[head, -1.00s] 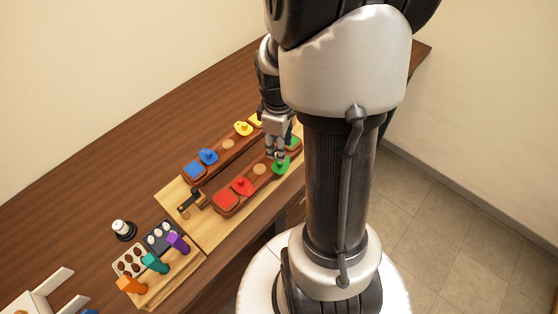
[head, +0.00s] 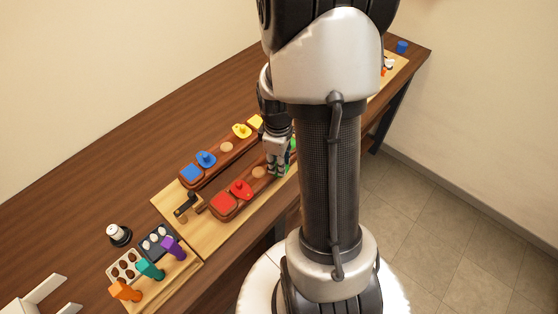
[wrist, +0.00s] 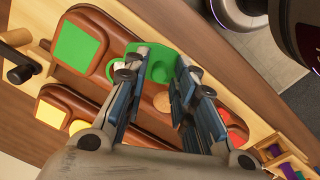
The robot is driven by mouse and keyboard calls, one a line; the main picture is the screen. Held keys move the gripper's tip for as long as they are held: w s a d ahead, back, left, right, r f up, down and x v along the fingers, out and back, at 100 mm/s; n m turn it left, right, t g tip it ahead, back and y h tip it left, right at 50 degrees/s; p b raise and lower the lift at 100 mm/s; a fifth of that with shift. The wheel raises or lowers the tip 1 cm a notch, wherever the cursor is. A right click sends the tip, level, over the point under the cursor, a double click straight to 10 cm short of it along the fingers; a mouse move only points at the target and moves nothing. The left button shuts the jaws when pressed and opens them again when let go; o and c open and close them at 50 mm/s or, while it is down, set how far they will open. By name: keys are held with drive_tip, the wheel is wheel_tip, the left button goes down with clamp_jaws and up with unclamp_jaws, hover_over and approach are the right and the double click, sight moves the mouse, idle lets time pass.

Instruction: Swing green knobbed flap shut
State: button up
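The green knobbed flap (wrist: 160,60) lies on the nearer long brown block (wrist: 118,38), between my fingertips in the wrist view. Its knob is hard to make out there. A green square panel (wrist: 78,48) sits at that block's end, with a round pale-and-green spot (wrist: 117,70) between it and the flap, partly behind a finger. My gripper (wrist: 160,78) is open, its fingers on either side of the flap; I cannot tell if they touch it. In the head view my gripper (head: 276,170) is low over the block and hides most of the flap.
The same block carries a round wooden disc (head: 258,172), a red knobbed flap (head: 241,189) and a red square (head: 223,203). A parallel block holds blue (head: 206,159) and yellow (head: 242,131) flaps. A dark-handled part (head: 186,205) stands at the board's left.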

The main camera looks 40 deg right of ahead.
clamp_jaws()
drive_tip(key=shift+w+m, duration=0.15)
drive_tip(key=shift+m, duration=0.25)
drive_tip(key=m, duration=0.2)
drive_tip(key=w+m, duration=0.1)
drive_tip(key=m, duration=0.1)
drive_tip(key=shift+w+a+m+p, duration=0.1)
drive_tip(key=shift+w+m+p, duration=0.1)
drive_tip(key=shift+m+p, duration=0.1)
drive_tip(key=m, duration=0.1)
drive_tip(key=w+m, duration=0.1)
drive_tip(key=m, duration=0.2)
drive_tip(key=shift+w+d+m, duration=0.15)
drive_tip(key=shift+d+m, duration=0.1)
drive_tip(key=shift+m, duration=0.05)
drive_tip(key=m, duration=0.3)
drive_tip(key=w+d+m, duration=0.1)
drive_tip(key=m, duration=0.1)
drive_tip(key=shift+d+m+g+p, duration=0.1)
drive_tip(key=shift+m+g+p, duration=0.2)
drive_tip(key=shift+p, duration=0.05)
drive_tip(key=m, duration=0.1)
drive_tip(key=d+m, duration=0.1)
drive_tip(key=m, duration=0.3)
drive_tip(key=shift+w+d, duration=0.25)
drive_tip(key=shift+w, duration=0.05)
drive_tip(key=shift+m, duration=0.4)
